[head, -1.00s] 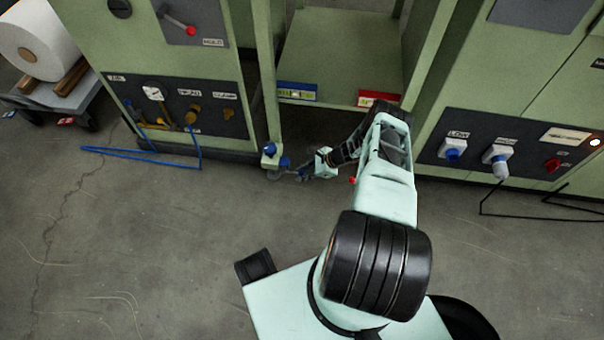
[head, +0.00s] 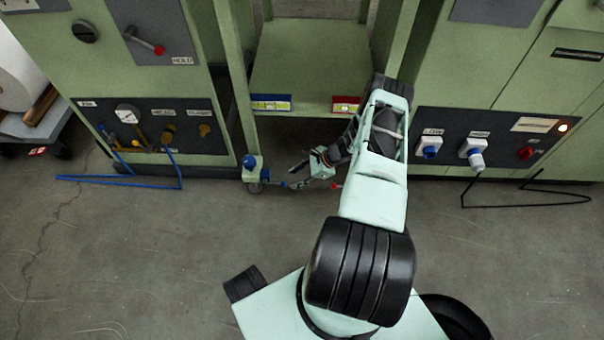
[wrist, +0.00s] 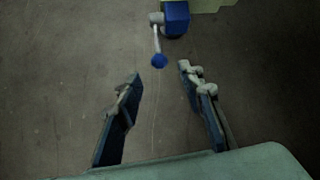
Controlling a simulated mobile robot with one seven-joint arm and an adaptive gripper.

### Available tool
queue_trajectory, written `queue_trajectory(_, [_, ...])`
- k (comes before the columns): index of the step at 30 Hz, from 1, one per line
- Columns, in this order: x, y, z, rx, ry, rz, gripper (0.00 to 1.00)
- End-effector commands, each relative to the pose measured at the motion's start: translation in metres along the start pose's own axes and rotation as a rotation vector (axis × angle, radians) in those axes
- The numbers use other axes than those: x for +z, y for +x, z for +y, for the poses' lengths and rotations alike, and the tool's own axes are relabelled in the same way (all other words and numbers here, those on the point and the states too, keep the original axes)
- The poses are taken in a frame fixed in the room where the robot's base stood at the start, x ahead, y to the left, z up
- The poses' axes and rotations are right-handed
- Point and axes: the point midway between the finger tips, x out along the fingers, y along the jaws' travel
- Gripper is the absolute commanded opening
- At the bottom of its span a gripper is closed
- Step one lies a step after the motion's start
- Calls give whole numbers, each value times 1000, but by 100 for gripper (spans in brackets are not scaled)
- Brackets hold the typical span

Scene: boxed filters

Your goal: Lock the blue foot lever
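The blue foot lever shows in the wrist view as a blue block (wrist: 176,18) with a grey rod ending in a blue ball knob (wrist: 158,61). In the head view its blue knob (head: 284,185) sits low beside the caster foot at the frame's left post. My gripper (wrist: 160,77) is open and empty. The knob lies just ahead of the fingertips, roughly between their lines, with no visible contact. In the head view my gripper (head: 296,172) is low, right of the foot. I cannot tell whether the lever is locked.
A red-tipped lever (head: 336,186) is near the right post, close to my arm. A green shelf (head: 310,70) with blue and red labels is above. Panels with valves (head: 160,125) and plugs (head: 475,150) flank the bay. A blue hose (head: 115,180) lies left; the front floor is clear.

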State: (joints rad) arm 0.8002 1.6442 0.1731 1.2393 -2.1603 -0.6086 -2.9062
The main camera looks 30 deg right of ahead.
Motion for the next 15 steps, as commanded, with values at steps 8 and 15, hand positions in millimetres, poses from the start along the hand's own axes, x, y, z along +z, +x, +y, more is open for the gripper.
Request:
queue_trajectory(8, [0,-33,0,0,0,0,36])
queue_trajectory(15, [0,-38,0,0,0,0,36])
